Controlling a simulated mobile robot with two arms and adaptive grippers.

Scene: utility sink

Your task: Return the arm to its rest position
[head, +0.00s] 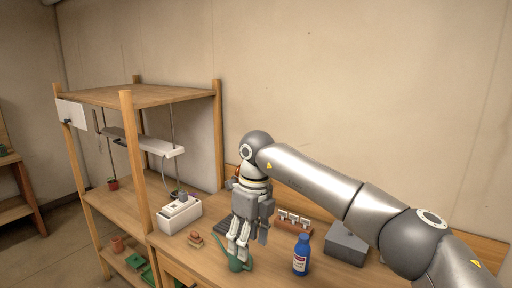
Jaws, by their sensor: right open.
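My right arm reaches in from the lower right, and its gripper (238,252) points down over the wooden bench (204,264). The right gripper is open. A small green watering can (238,264) is at the fingertips, partly covered by them; I cannot tell whether they touch. My left gripper is not in view.
A blue bottle (301,255) and a grey box (347,243) stand right of the gripper. A rack with white labels (292,221) is behind. A white box (180,216) and small terracotta pots (195,239) are left. A wooden shelf frame (130,150) rises at left.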

